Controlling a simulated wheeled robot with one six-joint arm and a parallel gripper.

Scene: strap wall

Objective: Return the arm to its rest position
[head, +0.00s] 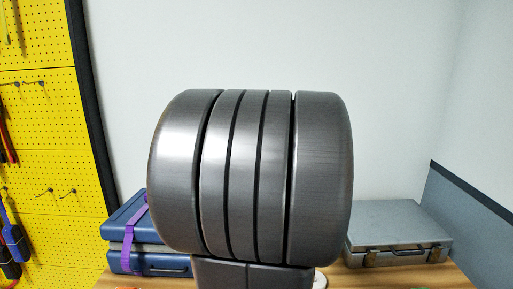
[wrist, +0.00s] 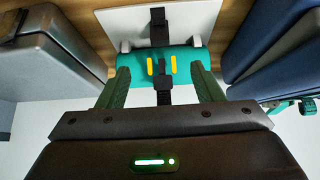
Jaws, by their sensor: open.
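My gripper (wrist: 161,78) shows in the wrist view, with its two dark green fingers spread apart. No object is visibly clamped between them. Beyond the fingertips is a teal block (wrist: 189,60) with two yellow marks. A black strap (wrist: 158,32) runs over the block and a white panel (wrist: 115,22). I cannot tell whether the fingers touch the block. In the head view a large grey metallic part of my own arm fills the middle. It hides my gripper and the block there.
A blue case (head: 124,231) with a purple strap (head: 132,235) lies on the wooden table (head: 408,277) at left. A grey case (head: 398,228) lies at right, near a grey-blue partition (head: 468,215). A yellow pegboard (head: 48,125) with tools stands at far left.

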